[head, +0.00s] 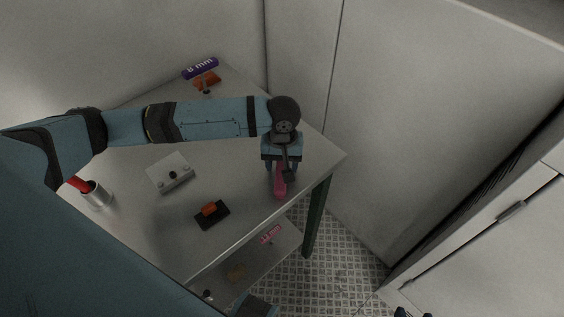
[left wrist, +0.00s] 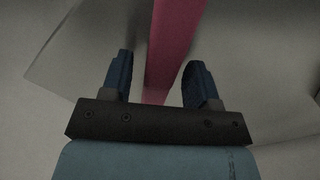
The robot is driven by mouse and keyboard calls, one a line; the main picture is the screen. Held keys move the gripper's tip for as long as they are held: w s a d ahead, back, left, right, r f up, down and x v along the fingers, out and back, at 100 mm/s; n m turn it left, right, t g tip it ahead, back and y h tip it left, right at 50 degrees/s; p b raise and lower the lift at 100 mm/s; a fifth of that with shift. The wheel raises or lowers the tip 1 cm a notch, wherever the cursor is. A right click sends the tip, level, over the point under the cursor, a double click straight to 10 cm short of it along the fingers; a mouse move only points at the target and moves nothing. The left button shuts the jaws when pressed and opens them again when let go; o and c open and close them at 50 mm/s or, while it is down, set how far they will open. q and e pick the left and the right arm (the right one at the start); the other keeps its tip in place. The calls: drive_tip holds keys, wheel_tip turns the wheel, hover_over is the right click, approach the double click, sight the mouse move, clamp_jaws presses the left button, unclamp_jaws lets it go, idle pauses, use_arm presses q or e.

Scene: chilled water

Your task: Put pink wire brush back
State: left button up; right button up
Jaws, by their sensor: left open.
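The pink wire brush (head: 280,186) lies near the right end of the table top, close to its front edge. My left gripper (head: 281,172) is over it, pointing down, and hides part of it. In the left wrist view, the brush's long pink handle (left wrist: 172,45) runs between the two fingers of my left gripper (left wrist: 158,75). The fingers are apart, with gaps at both sides of the handle. The brush's bristles cannot be made out. Two small dark tips at the head view's bottom edge may belong to my right gripper (head: 413,313); its state is unclear.
On the table (head: 235,225) are a red-handled item in a white cup (head: 98,197), a grey box (head: 170,173), a black-and-orange item (head: 211,213) and a purple roll (head: 200,68). A lower shelf holds a pink item (head: 270,234). Walls stand behind; a cabinet (head: 490,250) stands right.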

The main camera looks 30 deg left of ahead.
use_arm(q)
wheel_tip(320, 180, up, 12)
drive_tip(key=p, duration=0.1)
drive_tip(key=shift+w, duration=0.15)
idle(0.6)
